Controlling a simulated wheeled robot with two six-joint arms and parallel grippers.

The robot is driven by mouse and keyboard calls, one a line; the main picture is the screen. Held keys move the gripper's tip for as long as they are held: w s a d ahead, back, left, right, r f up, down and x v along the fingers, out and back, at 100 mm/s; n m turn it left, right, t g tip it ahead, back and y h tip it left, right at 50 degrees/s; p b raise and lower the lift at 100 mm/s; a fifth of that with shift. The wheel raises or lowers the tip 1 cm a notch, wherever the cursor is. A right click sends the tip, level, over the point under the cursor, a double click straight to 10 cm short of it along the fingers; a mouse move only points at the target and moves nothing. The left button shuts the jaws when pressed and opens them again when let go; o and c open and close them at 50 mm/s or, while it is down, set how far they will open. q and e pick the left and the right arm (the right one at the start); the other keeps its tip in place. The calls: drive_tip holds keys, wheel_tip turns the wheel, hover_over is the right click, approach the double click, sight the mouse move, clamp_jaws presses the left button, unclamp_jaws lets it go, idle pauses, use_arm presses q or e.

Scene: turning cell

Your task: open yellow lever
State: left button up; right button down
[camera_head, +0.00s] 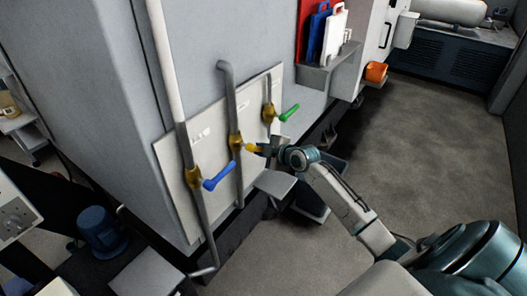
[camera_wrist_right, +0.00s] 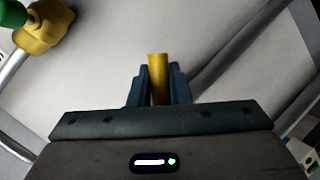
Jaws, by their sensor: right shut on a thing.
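The yellow lever (camera_head: 251,147) sits on the brass valve (camera_head: 235,140) of the middle pipe in the head view. It points to the right, across the pipe's line. My right gripper (camera_head: 261,149) reaches it from the right and is shut on its end. In the right wrist view the yellow lever (camera_wrist_right: 158,72) stands upright between the two dark fingers of my right gripper (camera_wrist_right: 158,85). The lever's joint with the valve is hard to make out. My left gripper is not in view.
A blue lever (camera_head: 219,176) is on the left pipe and a green lever (camera_head: 289,112) on the right pipe. The green lever (camera_wrist_right: 13,13) also shows in the wrist view. A grey ledge (camera_head: 275,184) lies just below my right gripper. Open floor (camera_head: 440,130) lies to the right.

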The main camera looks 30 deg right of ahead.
drive_tip(key=shift+s+a+f+m+g+y+b, duration=0.15)
drive_tip(key=shift+a+f+m+g+y+b, duration=0.2)
drive_tip(key=shift+f+m+b, duration=0.3)
drive_tip(key=shift+s+a+f+m+g+y+b, duration=0.3)
drive_tip(key=shift+a+m+y+b, duration=0.35)
drive_tip(key=shift+a+m+b, duration=0.15)
drive_tip(key=shift+s+a+f+m+g+y+b, duration=0.2)
drive_tip(key=shift+s+a+f+m+y+b, duration=0.1)
drive_tip(key=shift+a+m+y+b, duration=0.4)
drive_tip(key=shift+s+a+f+m+g+y+b, duration=0.3)
drive_tip(key=shift+a+m+y+b, duration=0.35)
drive_tip(key=shift+m, duration=0.2)
drive_tip(key=shift+s+a+r, duration=0.1)
drive_tip(key=shift+a, duration=0.15)
drive_tip(key=shift+m, duration=0.3)
drive_tip(key=c, duration=1.3)
unclamp_jaws()
drive_tip(key=shift+c, duration=0.2)
